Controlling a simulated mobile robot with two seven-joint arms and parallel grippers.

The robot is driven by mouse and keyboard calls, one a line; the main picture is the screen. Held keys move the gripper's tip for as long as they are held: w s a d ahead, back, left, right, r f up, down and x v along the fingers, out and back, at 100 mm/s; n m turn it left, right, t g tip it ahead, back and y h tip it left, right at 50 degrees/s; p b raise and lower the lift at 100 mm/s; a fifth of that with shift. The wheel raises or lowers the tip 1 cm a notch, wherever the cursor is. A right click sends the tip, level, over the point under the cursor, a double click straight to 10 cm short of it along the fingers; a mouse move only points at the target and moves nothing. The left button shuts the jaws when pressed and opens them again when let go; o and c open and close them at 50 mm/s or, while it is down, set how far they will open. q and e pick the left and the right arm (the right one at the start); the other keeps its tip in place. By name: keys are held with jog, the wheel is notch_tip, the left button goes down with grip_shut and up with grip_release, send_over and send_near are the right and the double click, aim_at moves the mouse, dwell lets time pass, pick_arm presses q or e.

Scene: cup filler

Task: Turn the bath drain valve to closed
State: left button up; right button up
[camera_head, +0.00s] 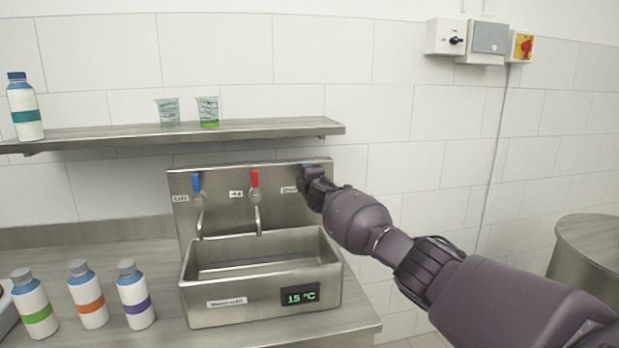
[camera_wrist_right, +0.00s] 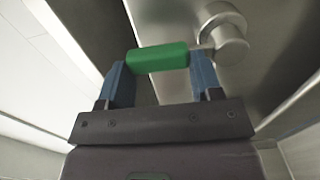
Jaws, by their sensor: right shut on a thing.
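The bath (camera_head: 215,318) is a steel basin on the counter, with a display reading 15 °C. A steel back panel (camera_head: 222,210) stands behind it with a blue-handled valve (camera_head: 196,182) and a red-handled valve (camera_head: 255,178). The drain valve sits at the panel's right end, hidden behind my right gripper (camera_head: 312,180) in the head view. In the right wrist view its green handle (camera_wrist_right: 157,57) lies across between the blue fingers of my right gripper (camera_wrist_right: 162,82), which are shut on it. The handle joins a round steel valve body (camera_wrist_right: 224,30). My left gripper is not in view.
Bottles with green (camera_head: 36,312), orange (camera_head: 88,300) and purple (camera_head: 136,298) bands stand on the counter left of the bath. A shelf (camera_head: 260,127) above holds two beakers and a teal-banded bottle (camera_head: 25,110). A round steel table (camera_head: 590,245) stands at right.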

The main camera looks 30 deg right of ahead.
jog(key=o, duration=1)
jog(key=p+v, duration=0.2)
jog(key=v, duration=0.8)
jog(key=shift+s, duration=0.4)
